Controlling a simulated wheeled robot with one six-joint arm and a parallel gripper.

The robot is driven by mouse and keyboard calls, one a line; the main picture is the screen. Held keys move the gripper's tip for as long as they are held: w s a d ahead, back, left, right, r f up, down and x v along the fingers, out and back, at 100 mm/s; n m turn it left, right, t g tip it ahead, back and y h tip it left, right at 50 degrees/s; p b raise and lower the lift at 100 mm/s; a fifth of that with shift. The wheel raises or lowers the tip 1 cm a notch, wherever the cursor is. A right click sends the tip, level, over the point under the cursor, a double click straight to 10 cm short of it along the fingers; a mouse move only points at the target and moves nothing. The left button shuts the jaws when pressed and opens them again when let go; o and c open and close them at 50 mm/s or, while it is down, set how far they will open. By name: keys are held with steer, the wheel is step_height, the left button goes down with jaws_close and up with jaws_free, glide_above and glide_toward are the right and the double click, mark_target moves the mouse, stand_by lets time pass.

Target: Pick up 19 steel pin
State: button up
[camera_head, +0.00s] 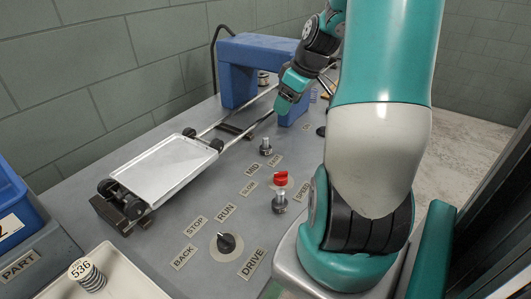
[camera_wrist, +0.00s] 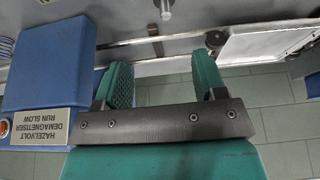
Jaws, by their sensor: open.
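No part marked 19 is readable, and I cannot tell which object is the steel pin. My gripper (camera_head: 284,104) is beside the blue arch in the head view, with its far parts small. In the wrist view my gripper (camera_wrist: 163,72) has its two green fingers apart with nothing between them. A short metal peg (camera_wrist: 166,10) is at the top edge there, beyond the fingertips. In the head view one metal post (camera_head: 266,147) stands by the MID label and another (camera_head: 279,203) by the red knob.
A blue arch (camera_head: 262,50) spans the rails at the back; its demagnetiser label (camera_wrist: 40,125) shows in the wrist view. A white tray carriage (camera_head: 165,168) sits on the rails. A coil tagged 536 (camera_head: 87,274) lies in a cream tray (camera_head: 128,283). A blue bin (camera_head: 35,245) is at left.

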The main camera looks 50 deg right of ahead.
glide_above(266, 147)
steer(key=s+d, duration=0.1)
steer(key=d, duration=0.1)
steer(key=f, duration=0.9)
steer(key=shift+s+a+f, duration=0.15)
steer(key=shift+a+f, duration=0.1)
steer(key=shift+f, duration=0.15)
steer(key=x, duration=0.5)
steer(key=shift+a+f, duration=0.15)
steer(key=shift+a, duration=0.15)
steer(key=c, duration=1)
